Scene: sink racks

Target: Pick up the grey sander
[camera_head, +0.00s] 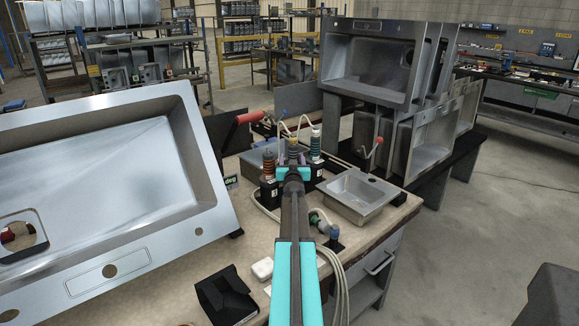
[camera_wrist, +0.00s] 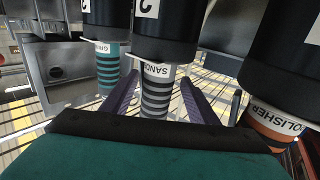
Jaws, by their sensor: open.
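The grey sander (camera_wrist: 156,95) has a dark-ringed grey handle with a white label reading "SAND" and a black body. In the wrist view it stands between the two purple fingers of my gripper (camera_wrist: 158,80). The fingers are open, one on each side of the handle, with gaps visible. In the head view my gripper (camera_head: 292,160) is over the middle of a row of three tools and hides most of the sander; only its top shows.
An orange polisher (camera_wrist: 268,122) and a teal grinder (camera_wrist: 108,65) stand close on either side. A small sink (camera_head: 360,195) sits to the right on the bench, a large tilted sink (camera_head: 140,250) to the left. A black box (camera_head: 225,295) lies in front.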

